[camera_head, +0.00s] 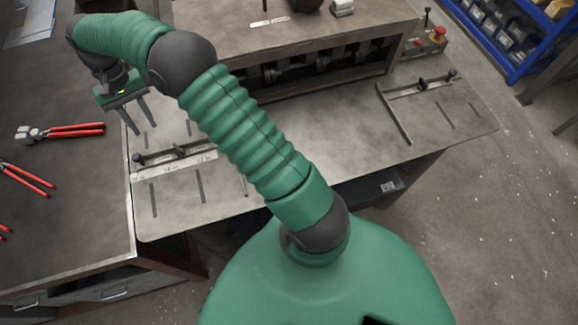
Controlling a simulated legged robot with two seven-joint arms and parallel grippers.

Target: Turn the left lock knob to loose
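The left fence (178,168) is a pale marked bar with a dark rod and small black knobs, lying on the left part of the metal machine table (330,160). A black knob (138,158) sits at its left end and another knob (180,152) near its middle; I cannot tell which is the lock knob or how it is turned. My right gripper (138,120) hangs at upper left, its two dark fingers apart with nothing visible between them. It appears above and behind the left-end knob, not touching it. My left gripper is not in view.
A similar right fence (418,88) with black knobs lies on the table's right side. The machine housing (300,35) stands behind. Red-handled pliers (62,131) lie on the left bench. A control box with a red button (438,34) stands at upper right.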

